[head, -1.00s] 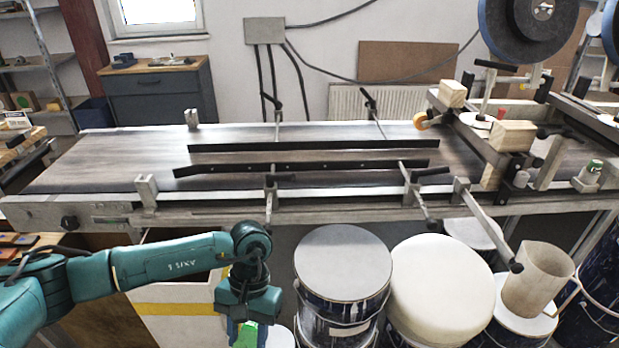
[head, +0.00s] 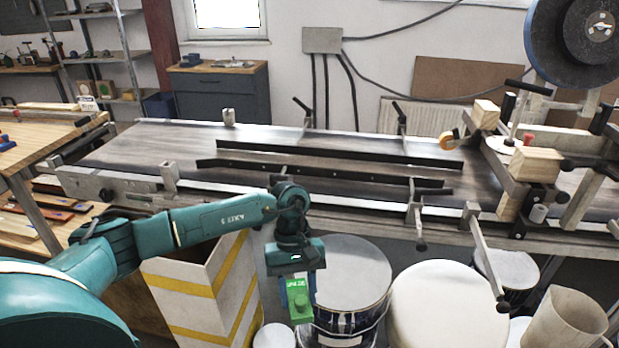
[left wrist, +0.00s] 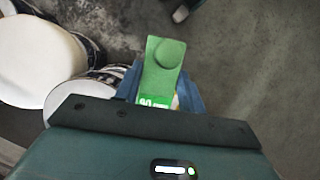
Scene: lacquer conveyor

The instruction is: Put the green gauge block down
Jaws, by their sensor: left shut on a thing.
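In the left wrist view the green gauge block (left wrist: 161,68) sits between the blue fingers of my left gripper (left wrist: 160,95), with the floor far below. The block touches no surface that I can see. My right gripper is not in view.
The conveyor (head: 130,150) with black guide rails lies behind the arm. A yellow-striped box (head: 205,290) stands left of the gripper. A grey-lidded drum (head: 350,270) and a cream-lidded drum (head: 447,305) stand to the right. A wooden workbench (head: 40,135) is at far left.

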